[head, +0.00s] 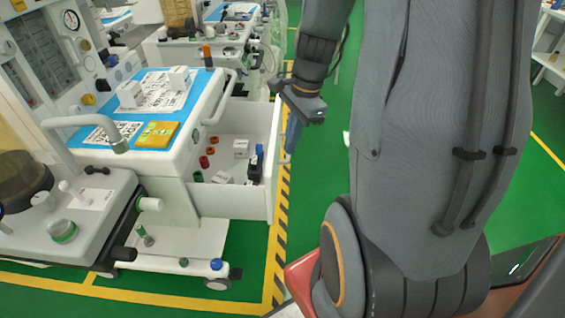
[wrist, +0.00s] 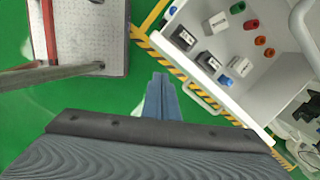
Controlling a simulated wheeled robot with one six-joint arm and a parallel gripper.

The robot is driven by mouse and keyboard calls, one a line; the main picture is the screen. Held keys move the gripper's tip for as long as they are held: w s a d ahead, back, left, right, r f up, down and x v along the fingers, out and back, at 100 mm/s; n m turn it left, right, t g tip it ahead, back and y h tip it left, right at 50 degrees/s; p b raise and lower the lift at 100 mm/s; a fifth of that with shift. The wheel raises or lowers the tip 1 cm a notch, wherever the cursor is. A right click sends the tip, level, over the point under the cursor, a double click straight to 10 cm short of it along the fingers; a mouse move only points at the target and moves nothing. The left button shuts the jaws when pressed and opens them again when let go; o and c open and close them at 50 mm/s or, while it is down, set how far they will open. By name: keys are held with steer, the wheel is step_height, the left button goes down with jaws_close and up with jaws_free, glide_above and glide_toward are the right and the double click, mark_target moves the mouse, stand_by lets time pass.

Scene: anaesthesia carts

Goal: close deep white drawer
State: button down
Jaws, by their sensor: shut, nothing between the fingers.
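The deep white drawer (head: 240,195) stands pulled out from the white cart in the head view. Inside it are red and green caps, white boxes and dark bottles with blue tops. In the wrist view the drawer (wrist: 245,95) is at the upper right, with its handle (wrist: 203,100) on the front panel facing my fingers. My gripper (head: 289,150) is at the outer side of the drawer's front panel in the head view. Its fingers are together and empty in the wrist view (wrist: 160,85), left of the handle.
The cart top (head: 150,105) carries a blue mat with white boxes and a yellow packet. Another machine (head: 75,225) stands at the lower left. A red-framed metal platform (wrist: 85,35) is at the wrist view's upper left. Green floor lies beyond the striped line.

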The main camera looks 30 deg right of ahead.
steer(key=w+d+f+m, duration=0.1)
steer(key=d+f+m, duration=0.1)
steer(key=d+m, duration=0.4)
steer(key=b, duration=0.1)
glide_above(282, 162)
steer(key=s+a, duration=0.2)
steer(key=s, duration=0.2)
steer(key=shift+t, duration=0.4)
steer(key=shift+s+d+f+x, duration=0.1)
steer(key=shift+s+d+x, duration=0.15)
steer(key=shift+x, duration=1.3)
steer(key=shift+s+d+f+x, duration=0.15)
steer(key=shift+s+x, duration=0.15)
steer(key=shift+x, duration=1.2)
steer(key=shift+s+d+r+x, duration=0.1)
steer(key=shift+s+d+x, duration=0.15)
steer(key=shift+x, duration=1.3)
steer(key=shift+a, duration=0.15)
